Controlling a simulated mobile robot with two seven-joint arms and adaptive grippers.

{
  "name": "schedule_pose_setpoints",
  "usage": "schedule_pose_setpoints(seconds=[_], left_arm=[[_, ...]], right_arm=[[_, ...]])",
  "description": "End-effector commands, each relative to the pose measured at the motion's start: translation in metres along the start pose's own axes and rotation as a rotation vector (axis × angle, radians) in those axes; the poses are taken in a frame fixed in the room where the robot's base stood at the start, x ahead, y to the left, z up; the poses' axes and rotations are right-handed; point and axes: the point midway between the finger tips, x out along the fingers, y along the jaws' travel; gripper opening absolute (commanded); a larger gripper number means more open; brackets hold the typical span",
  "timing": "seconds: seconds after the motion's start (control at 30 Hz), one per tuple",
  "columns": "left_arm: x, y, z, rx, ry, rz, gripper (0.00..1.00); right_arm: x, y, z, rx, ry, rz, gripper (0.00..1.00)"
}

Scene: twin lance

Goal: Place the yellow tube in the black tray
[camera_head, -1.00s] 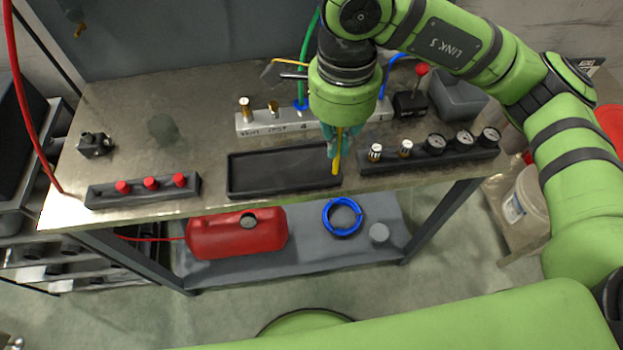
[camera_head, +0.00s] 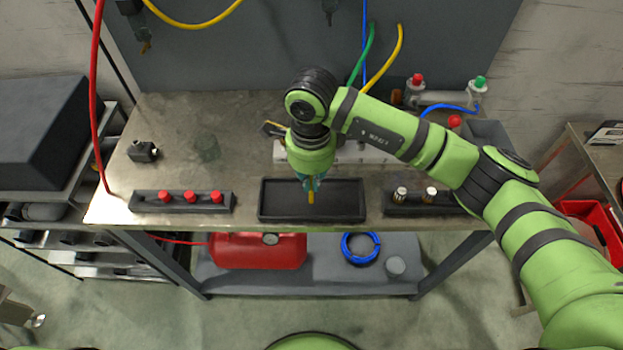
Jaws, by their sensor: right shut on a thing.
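The black tray (camera_head: 280,212) is a shallow rectangle near the front edge of the metal workbench. My right gripper (camera_head: 311,186) points down over the middle of the tray. It is shut on the yellow tube (camera_head: 311,197), whose lower end shows below the fingertips. The tube hangs roughly upright over the tray. I cannot tell whether its end touches the tray floor. The tube's upper part is hidden by the gripper and wrist. My left gripper is not in view.
A black block with red knobs (camera_head: 177,206) lies left of the tray. A black block with metal fittings (camera_head: 391,209) lies right of it. A white manifold (camera_head: 345,152) stands behind, partly hidden by my arm. A red canister (camera_head: 258,250) and blue hose coil (camera_head: 360,248) are on the lower shelf.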

Motion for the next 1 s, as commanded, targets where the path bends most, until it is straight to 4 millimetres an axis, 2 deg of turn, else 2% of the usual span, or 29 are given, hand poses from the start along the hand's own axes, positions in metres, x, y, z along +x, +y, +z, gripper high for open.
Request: schedule_pose_setpoints(seconds=[0.03, 0.13, 0.57, 0.63, 0.67, 1.0], left_arm=[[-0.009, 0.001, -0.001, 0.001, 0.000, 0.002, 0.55], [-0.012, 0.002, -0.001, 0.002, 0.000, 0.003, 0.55], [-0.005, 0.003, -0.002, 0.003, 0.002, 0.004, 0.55], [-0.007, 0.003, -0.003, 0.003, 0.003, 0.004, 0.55], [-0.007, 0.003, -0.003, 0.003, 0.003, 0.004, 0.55], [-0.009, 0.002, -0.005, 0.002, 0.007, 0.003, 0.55]], right_arm=[[0.004, 0.001, -0.001, 0.003, 0.001, 0.006, 0.00], [0.015, 0.001, 0.000, 0.001, 0.001, 0.003, 0.00], [0.024, 0.000, -0.001, 0.001, 0.000, -0.001, 0.00], [0.023, 0.000, -0.001, 0.001, 0.000, 0.000, 0.27], [0.023, 0.000, -0.001, 0.001, 0.000, 0.000, 0.31], [0.021, 0.000, -0.001, 0.001, 0.000, 0.000, 0.31]])
